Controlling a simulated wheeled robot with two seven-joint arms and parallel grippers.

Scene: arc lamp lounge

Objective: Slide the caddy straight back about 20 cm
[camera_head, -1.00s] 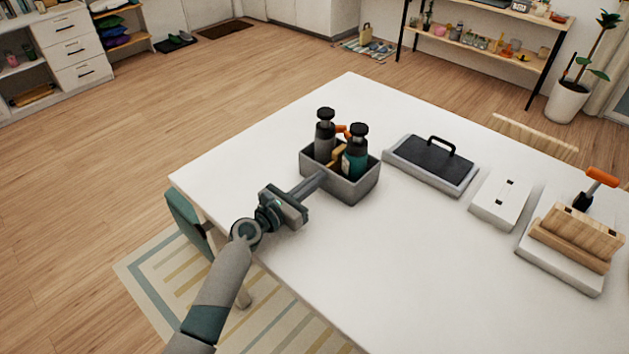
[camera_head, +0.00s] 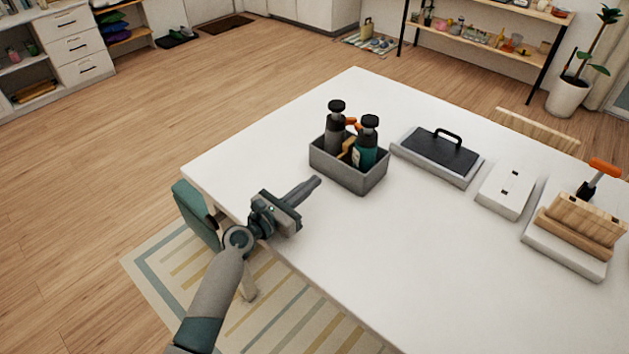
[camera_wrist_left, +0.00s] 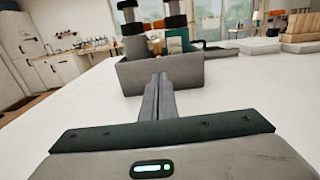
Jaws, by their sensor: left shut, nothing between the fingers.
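The caddy (camera_head: 340,170) is a grey open box standing upright on the white table (camera_head: 400,260). It holds a grey pump bottle (camera_head: 334,135), a teal pump bottle (camera_head: 369,150) and orange and yellow items that are partly hidden. My left gripper (camera_head: 317,181) is shut and empty, low over the table, its fingers pointing at the caddy's near side. A small gap seems to separate the fingertips from the caddy. In the left wrist view the fingers (camera_wrist_left: 160,80) overlap the middle of the caddy's near wall (camera_wrist_left: 190,76). My right gripper is not in view.
A dark-topped tray with a handle (camera_head: 440,152) sits close to the caddy's right. A white block (camera_head: 505,190) and a wooden block on a white base (camera_head: 570,235) lie further right. The table behind the caddy is clear to its far edge.

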